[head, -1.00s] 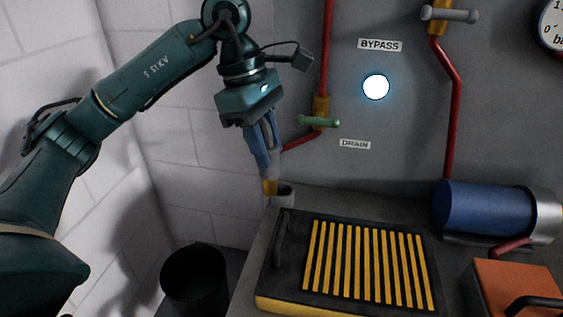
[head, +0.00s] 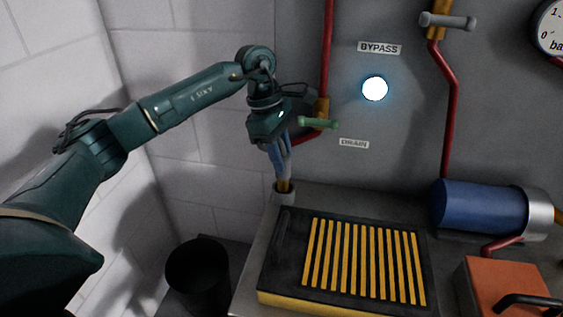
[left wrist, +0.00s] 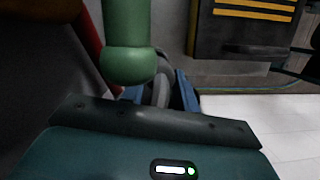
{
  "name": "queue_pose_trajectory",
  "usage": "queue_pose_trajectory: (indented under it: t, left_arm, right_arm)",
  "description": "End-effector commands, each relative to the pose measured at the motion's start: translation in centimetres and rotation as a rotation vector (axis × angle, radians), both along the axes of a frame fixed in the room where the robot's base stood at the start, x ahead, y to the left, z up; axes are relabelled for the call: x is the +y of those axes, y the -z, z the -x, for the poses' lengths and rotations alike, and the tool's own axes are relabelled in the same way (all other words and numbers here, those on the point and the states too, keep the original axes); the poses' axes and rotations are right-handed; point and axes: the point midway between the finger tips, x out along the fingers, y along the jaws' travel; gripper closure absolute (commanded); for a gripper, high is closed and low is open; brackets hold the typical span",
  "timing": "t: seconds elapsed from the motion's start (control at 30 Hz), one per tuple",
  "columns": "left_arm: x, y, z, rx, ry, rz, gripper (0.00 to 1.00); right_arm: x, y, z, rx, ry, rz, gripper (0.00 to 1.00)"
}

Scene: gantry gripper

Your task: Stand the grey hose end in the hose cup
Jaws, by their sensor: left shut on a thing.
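My left gripper (head: 282,158) points down with its blue fingers shut on the grey hose end (head: 285,172). The hose end has a yellow-orange lower part. It stands close to upright, and its lower tip is at the mouth of the grey hose cup (head: 284,199). The cup's rim hides the tip; how deep it sits I cannot tell. In the left wrist view the grey hose end (left wrist: 162,91) shows between the blue fingers, partly hidden by a green handle. The cup cannot be made out there. My right gripper is not in view.
The green drain valve handle (head: 318,123) is close beside my left gripper. A black tray with yellow slats (head: 292,295) lies in front of the cup. A black bin (head: 198,275) stands lower left. A blue cylinder (head: 485,208) and an orange box (head: 500,280) are at right.

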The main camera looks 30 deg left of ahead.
Motion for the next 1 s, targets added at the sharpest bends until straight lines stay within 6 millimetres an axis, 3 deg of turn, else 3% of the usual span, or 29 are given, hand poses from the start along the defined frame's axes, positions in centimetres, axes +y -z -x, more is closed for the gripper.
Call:
queue_pose_trajectory:
  t: [0.17,0.6,0.63,0.87,1.0]
  left_arm:
    - [0.0,2.5,0.1,0.003,0.001,-0.001,0.99]
    - [0.1,3.5,-0.3,0.0,0.0,0.0,0.99]
    - [0.1,3.4,-0.3,0.0,0.0,0.0,0.67]
    - [0.1,3.3,-0.3,0.001,0.0,0.0,0.48]
    - [0.1,3.3,-0.3,0.001,0.0,0.0,0.48]
  right_arm:
    - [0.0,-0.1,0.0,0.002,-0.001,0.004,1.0]
    - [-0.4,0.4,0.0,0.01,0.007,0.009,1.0]
    - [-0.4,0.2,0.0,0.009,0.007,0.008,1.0]
    - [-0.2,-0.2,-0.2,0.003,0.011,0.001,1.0]
    - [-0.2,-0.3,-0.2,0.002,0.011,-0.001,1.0]
